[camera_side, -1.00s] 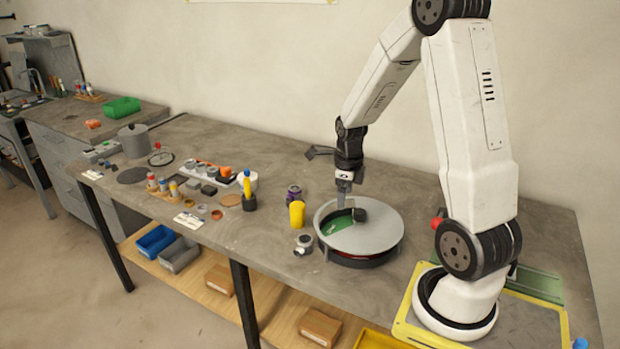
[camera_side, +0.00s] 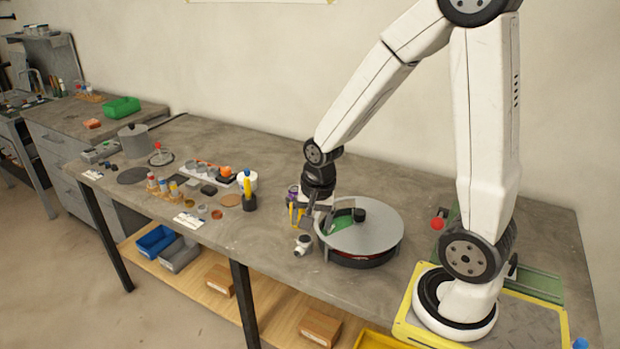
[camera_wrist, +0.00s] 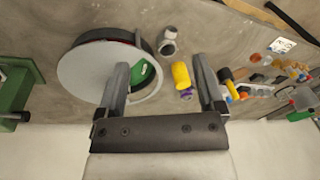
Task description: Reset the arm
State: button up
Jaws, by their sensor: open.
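My gripper (camera_side: 308,215) is open and empty, at the left rim of the round grey jig (camera_side: 375,228) on the bench. In the wrist view the two fingers of my gripper (camera_wrist: 160,85) stand wide apart. The jig's lid (camera_wrist: 82,78) lies under the left finger, with a green part (camera_wrist: 143,75) showing in its opening. A yellow cylinder (camera_wrist: 181,75) shows between the fingers, below them; in the side view it is mostly hidden behind my gripper.
A small grey-white round part (camera_side: 303,245) stands left of the jig. A dark holder with a yellow tool (camera_side: 248,190) and several small parts lie farther left. A purple-banded can (camera_side: 293,192) is behind my gripper. Bench behind the jig is clear.

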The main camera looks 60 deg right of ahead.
jog(key=s+a+n, duration=0.2)
jog(key=a+n, duration=0.5)
jog(key=n, duration=0.6)
jog(key=shift+s+a+r+t, duration=0.2)
jog(key=shift+s+a+t, duration=0.1)
jog(key=shift+a+t, duration=0.1)
